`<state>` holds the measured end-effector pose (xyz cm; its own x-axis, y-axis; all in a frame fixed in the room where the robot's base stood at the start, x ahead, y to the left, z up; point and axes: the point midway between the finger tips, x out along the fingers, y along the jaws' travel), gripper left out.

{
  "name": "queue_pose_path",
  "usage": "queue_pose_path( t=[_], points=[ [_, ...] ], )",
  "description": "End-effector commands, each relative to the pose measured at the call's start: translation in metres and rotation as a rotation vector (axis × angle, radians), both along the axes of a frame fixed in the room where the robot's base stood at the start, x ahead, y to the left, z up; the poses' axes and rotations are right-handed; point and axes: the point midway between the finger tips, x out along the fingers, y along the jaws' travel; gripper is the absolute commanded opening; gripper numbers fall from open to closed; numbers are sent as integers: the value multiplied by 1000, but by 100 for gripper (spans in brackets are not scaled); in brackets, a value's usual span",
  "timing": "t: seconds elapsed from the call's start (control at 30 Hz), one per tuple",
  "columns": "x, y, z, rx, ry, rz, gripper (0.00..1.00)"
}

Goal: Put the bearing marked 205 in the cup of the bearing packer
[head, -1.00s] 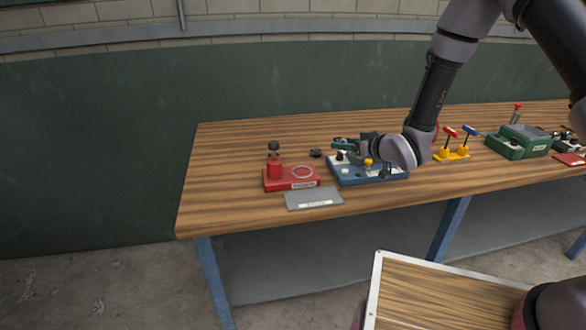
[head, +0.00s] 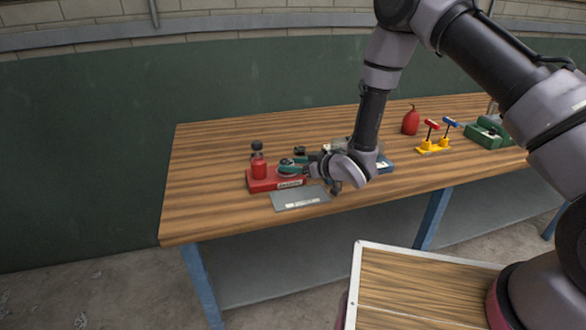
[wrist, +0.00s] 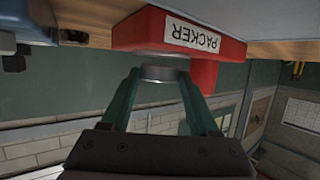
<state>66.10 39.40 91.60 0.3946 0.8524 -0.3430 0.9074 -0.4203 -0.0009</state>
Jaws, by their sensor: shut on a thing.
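The bearing packer (head: 262,184) is a red block with an upright red cylinder (head: 258,167) at its left and a label on its front. In the wrist view, upside down, its label reads PACKER and its red body (wrist: 140,32) shows. My gripper (head: 290,165) is over the packer's right part, its teal fingers shut on a round metal bearing (wrist: 163,73). The bearing is right by the packer's top; I cannot tell whether it touches. No number on it is legible.
A grey labelled plate (head: 290,200) lies in front of the packer. A small dark part (head: 299,151) sits behind my gripper. A blue tray (head: 385,166) is partly hidden by my arm. A yellow stand (head: 433,148) with red and blue T-handles and a red rounded object (head: 410,123) are further right.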

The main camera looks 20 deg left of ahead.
Motion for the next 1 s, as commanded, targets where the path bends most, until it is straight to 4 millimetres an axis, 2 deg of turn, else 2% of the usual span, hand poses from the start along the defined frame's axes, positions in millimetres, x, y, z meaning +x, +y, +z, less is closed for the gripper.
queue_pose_path(
  t=[0.1,0.43,0.47,0.5,0.53,0.8,1.0],
  points=[
    [0,0,-12,0,-1,1,0],
    [0,0,-15,1,0,0,0],
    [0,0,-15,1,0,0,69],
    [0,0,-14,1,0,0,84],
    [0,0,-14,0,0,0,91],
    [1,-2,-10,0,-3,-2,91],
    [-10,-30,0,-1,0,-6,91]
  ],
)
